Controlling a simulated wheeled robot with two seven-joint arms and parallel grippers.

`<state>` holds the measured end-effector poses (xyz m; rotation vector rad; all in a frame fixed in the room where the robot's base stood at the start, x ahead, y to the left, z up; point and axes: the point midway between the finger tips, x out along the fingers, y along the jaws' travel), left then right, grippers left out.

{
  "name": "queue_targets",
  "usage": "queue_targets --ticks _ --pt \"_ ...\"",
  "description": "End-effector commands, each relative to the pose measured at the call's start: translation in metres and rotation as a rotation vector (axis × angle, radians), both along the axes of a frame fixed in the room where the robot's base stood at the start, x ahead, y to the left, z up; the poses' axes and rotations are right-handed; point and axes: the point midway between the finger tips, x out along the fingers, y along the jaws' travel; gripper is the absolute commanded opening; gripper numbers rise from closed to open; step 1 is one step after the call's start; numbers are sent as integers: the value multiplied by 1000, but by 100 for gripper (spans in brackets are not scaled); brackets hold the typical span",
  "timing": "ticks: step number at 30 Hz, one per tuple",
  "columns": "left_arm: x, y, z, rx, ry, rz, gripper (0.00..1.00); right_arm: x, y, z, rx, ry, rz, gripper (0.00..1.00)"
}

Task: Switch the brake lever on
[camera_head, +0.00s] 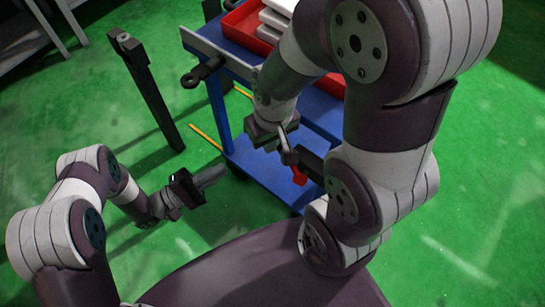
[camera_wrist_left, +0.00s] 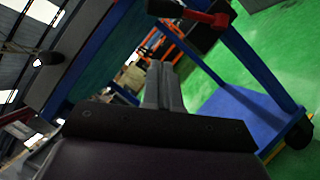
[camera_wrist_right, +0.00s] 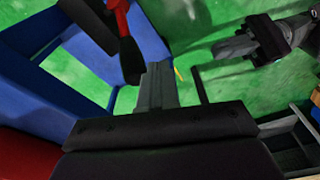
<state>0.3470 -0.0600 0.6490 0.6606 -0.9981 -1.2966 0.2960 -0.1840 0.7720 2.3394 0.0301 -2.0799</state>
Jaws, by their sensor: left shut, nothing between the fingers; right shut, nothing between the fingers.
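A lever with a red part (camera_head: 299,177), likely the brake lever, is on the near side of the blue cart. It also shows at the top of the left wrist view (camera_wrist_left: 206,17) and in the right wrist view (camera_wrist_right: 119,17), where a black end hangs from it. My right gripper (camera_head: 287,154) is shut and empty, close beside the lever; I cannot tell whether they touch. Its fingers (camera_wrist_right: 158,82) point just right of the black end. My left gripper (camera_head: 213,175) is shut and empty, left of the cart and apart from the lever.
The blue cart (camera_head: 262,165) carries a red tray (camera_head: 246,25) with pale blocks. A black post (camera_head: 152,98) stands to its left. Yellow bars (camera_head: 206,138) show beside the cart. Green floor (camera_head: 75,105) is open at the left. My right arm hides part of the cart.

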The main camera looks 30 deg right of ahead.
Motion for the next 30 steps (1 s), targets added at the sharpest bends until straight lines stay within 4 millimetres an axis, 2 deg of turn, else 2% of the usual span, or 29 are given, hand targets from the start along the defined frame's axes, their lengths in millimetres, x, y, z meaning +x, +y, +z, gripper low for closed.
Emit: queue_targets --ticks 7,11,14,24,30 --pt "1 0 3 0 -3 2 0 0 0 3 0 -1 0 0" --pt "1 -9 5 1 -5 2 0 0 0 2 0 -1 0 0" --pt "0 -25 9 1 -6 0 0 0 0 2 0 0 0 0" --pt "-2 -96 25 1 -8 0 0 0 0 -2 0 0 0 0" --pt "-19 -115 40 2 -7 3 0 0 0 2 0 0 0 0"
